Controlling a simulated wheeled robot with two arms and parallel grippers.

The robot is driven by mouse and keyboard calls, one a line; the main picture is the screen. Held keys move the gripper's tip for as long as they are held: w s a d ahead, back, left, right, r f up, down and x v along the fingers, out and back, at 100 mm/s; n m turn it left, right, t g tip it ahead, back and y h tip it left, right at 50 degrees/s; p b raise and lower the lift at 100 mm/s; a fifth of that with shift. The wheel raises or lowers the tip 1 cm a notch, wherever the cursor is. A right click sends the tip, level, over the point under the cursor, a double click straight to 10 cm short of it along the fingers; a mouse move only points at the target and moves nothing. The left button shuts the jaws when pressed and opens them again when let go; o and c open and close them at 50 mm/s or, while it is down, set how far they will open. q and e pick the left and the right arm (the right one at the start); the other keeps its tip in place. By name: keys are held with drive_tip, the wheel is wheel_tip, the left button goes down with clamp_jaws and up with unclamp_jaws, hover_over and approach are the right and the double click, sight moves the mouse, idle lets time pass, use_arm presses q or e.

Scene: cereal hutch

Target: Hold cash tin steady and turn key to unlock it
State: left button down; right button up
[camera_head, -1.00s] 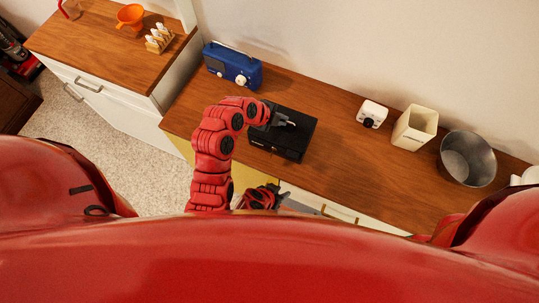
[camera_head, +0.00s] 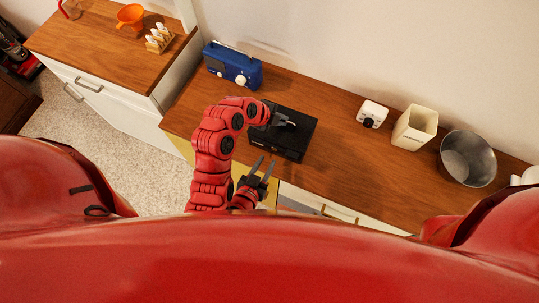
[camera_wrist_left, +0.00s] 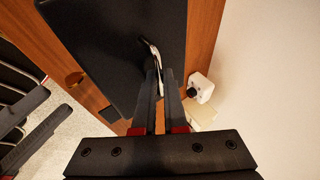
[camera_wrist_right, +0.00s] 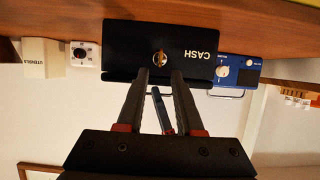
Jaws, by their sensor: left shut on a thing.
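The black cash tin (camera_head: 296,149) stands on the wooden counter; in the right wrist view its front (camera_wrist_right: 125,40) appears upside down with the word CASH. A brass-coloured key (camera_wrist_right: 160,59) sits in the middle of that front. My left gripper (camera_head: 291,123) is over the tin's lid, shut on the tin's metal carry handle (camera_wrist_left: 152,52). My right gripper (camera_head: 265,160) is open and empty in front of the tin. In the right wrist view its fingertips (camera_wrist_right: 159,76) lie either side of the key's line, apparently short of the key.
A blue radio (camera_head: 232,66) stands behind and left of the tin. To the right are a small white device with a black dial (camera_head: 371,113), a cream utensils pot (camera_head: 415,129) and a metal bucket (camera_head: 468,159).

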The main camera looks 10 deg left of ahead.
drive_tip(key=shift+x, duration=1.95)
clamp_jaws()
